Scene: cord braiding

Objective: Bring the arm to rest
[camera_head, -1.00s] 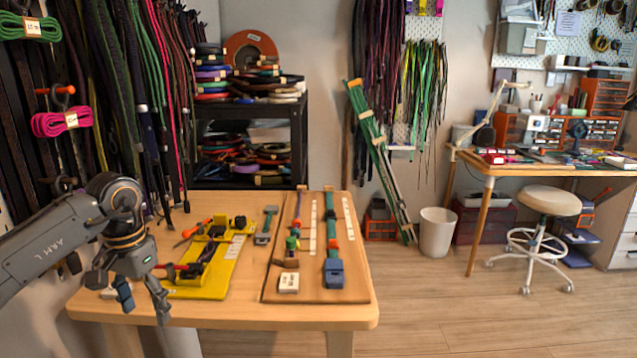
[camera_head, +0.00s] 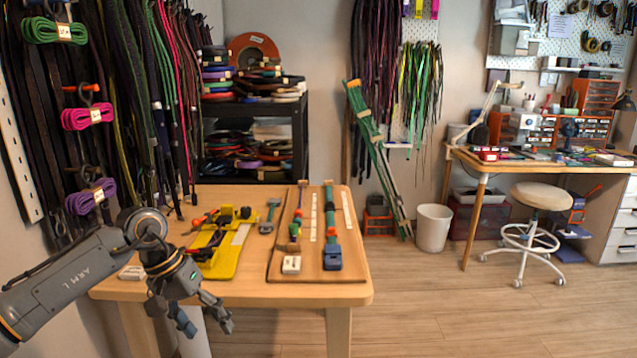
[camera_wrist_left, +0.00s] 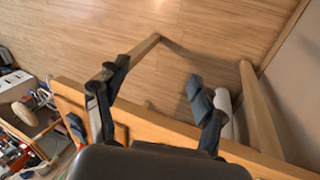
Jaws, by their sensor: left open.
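My left gripper (camera_head: 205,326) hangs at the front left edge of the wooden table (camera_head: 262,291), in front of it and low. Its fingers are apart and hold nothing. In the left wrist view my left gripper (camera_wrist_left: 158,100) shows two spread fingers with floor and the table edge between and beyond them. My left arm (camera_head: 75,275) comes in from the left. My right gripper is in neither view.
The table holds a yellow board (camera_head: 226,257) with tools and a brown board (camera_head: 318,273) with cords. Cords hang on the left wall, including a purple bundle (camera_head: 91,196). A white bin (camera_head: 433,228) and a stool (camera_head: 542,197) stand right. Floor in front is clear.

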